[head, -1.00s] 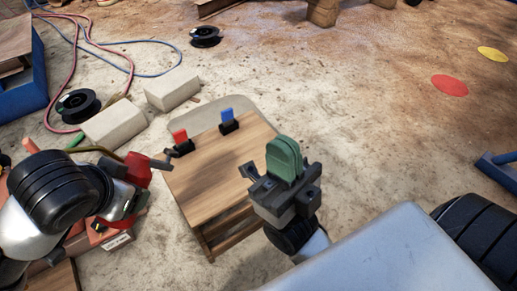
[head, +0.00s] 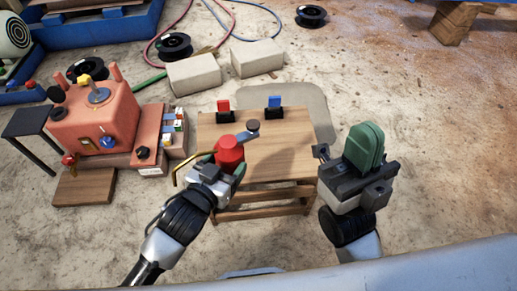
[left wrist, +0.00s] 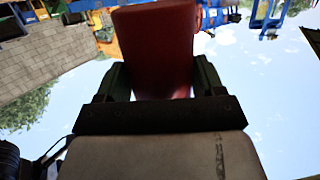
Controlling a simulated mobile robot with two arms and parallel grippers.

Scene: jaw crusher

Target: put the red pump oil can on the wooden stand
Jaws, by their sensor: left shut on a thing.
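The red pump oil can (head: 230,152) is in my left gripper (head: 222,172), which is shut on it. Its thin brass spout curves out to the left and a lever with a dark knob points up and right. The can overlaps the left part of the wooden stand (head: 285,153) in the head view; its height above the top is unclear. In the left wrist view the can's red body (left wrist: 155,50) sits between the two green fingers. My right gripper (head: 366,145) is right of the stand, its green fingers together, with nothing seen in it.
A red clip (head: 223,108) and a blue clip (head: 274,103) in dark bases stand along the stand's far edge. An orange machine (head: 98,120) is at the left. Pale blocks (head: 194,74) and cable reels (head: 174,46) lie behind. The stand's middle and right are bare.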

